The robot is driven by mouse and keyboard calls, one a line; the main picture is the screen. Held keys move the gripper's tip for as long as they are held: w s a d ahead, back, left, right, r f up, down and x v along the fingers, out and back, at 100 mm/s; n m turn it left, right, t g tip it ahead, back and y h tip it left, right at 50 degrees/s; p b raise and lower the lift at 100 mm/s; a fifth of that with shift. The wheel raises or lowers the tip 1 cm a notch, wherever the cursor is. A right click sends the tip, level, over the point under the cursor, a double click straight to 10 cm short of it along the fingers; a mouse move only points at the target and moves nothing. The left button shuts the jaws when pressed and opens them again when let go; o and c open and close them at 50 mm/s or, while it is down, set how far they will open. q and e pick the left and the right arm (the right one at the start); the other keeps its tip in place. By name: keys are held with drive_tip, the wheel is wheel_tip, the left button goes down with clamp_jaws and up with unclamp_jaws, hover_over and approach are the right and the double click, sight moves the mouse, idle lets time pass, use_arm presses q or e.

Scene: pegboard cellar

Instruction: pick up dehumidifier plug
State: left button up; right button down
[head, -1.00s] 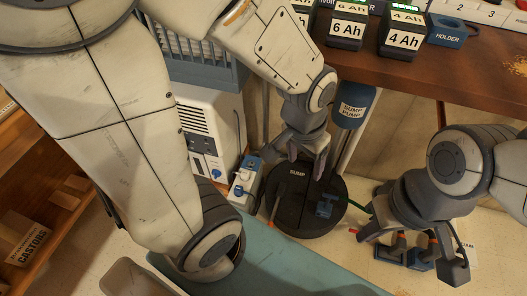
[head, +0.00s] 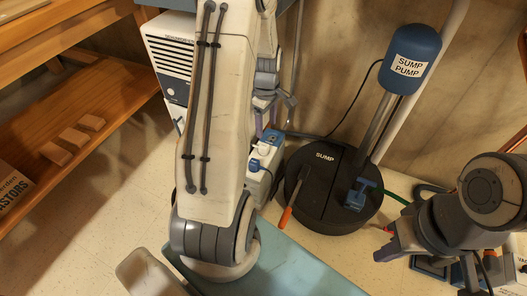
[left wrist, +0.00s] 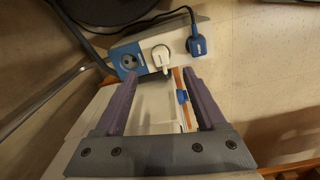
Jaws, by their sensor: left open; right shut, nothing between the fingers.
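A white outlet box (head: 262,182) stands on the floor beside the sump lid; it also shows in the left wrist view (left wrist: 146,46). In that view a white plug (left wrist: 161,57) sits in its middle socket and a blue plug (left wrist: 196,43) with a dark cord at its right end. Its left, blue-faced socket (left wrist: 128,62) looks empty. I cannot tell which plug is the dehumidifier's. My left gripper (left wrist: 158,76) is open, its purple fingers pointing toward the box without visible contact. In the head view my left arm partly hides it. My right gripper (head: 386,252) is shut and empty at lower right.
The white dehumidifier (head: 171,62) stands behind my left arm. The black sump lid (head: 322,205), with an orange-handled tool (head: 287,214) and blue valve (head: 361,194), lies to the right. The sump pump (head: 410,60) rises behind. A wooden shelf (head: 85,105) is at left.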

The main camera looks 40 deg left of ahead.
sight(260, 145)
use_arm(q)
drive_tip(key=f+b, duration=0.2)
drive_tip(key=f, duration=0.2)
drive_tip(key=a+f+n+b, duration=0.1)
drive_tip(key=f+b, duration=0.2)
drive_tip(key=f, duration=0.1)
drive_tip(key=a+f+n+b, duration=0.1)
drive_tip(key=f+b, duration=0.1)
drive_tip(key=f, duration=0.2)
drive_tip(key=shift+a, duration=0.2)
drive_tip(key=shift+r, duration=0.1)
clamp_jaws()
